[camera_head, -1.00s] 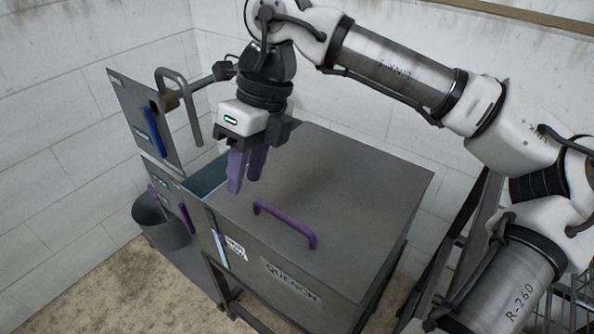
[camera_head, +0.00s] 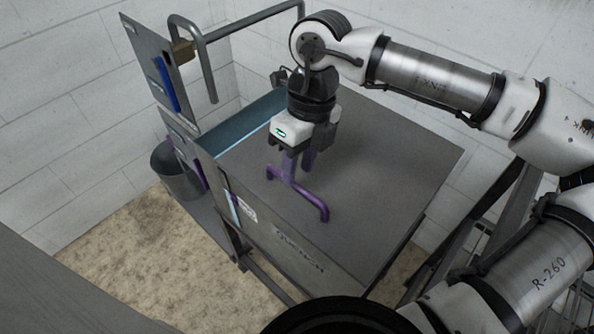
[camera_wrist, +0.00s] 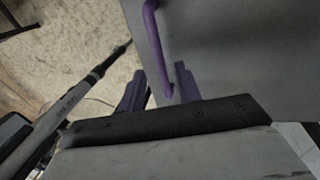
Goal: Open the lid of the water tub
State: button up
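The water tub (camera_head: 300,262) is a grey metal box marked QUENCH. Its flat grey lid (camera_head: 390,165) lies level on top, with a bent purple bar handle (camera_head: 312,200) near the front edge. I cannot tell whether either finger touches the handle. The fingers hide part of the handle's far end in the head view.
A blue-grey open trough (camera_head: 240,128) shows along the lid's far left side. An upright panel (camera_head: 155,75) with a bent pipe (camera_head: 205,55) stands behind it. A grey bucket (camera_head: 178,175) is at the left. White walls close in behind; sandy floor (camera_head: 140,250) is clear in front.

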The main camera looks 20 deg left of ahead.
jog(key=shift+s+a+f, duration=0.1)
jog(key=shift+s+f, duration=0.05)
jog(key=shift+f, duration=0.55)
jog(key=shift+s+f, duration=0.1)
jog(key=shift+f, duration=0.55)
jog(key=shift+c, duration=0.4)
grip_shut()
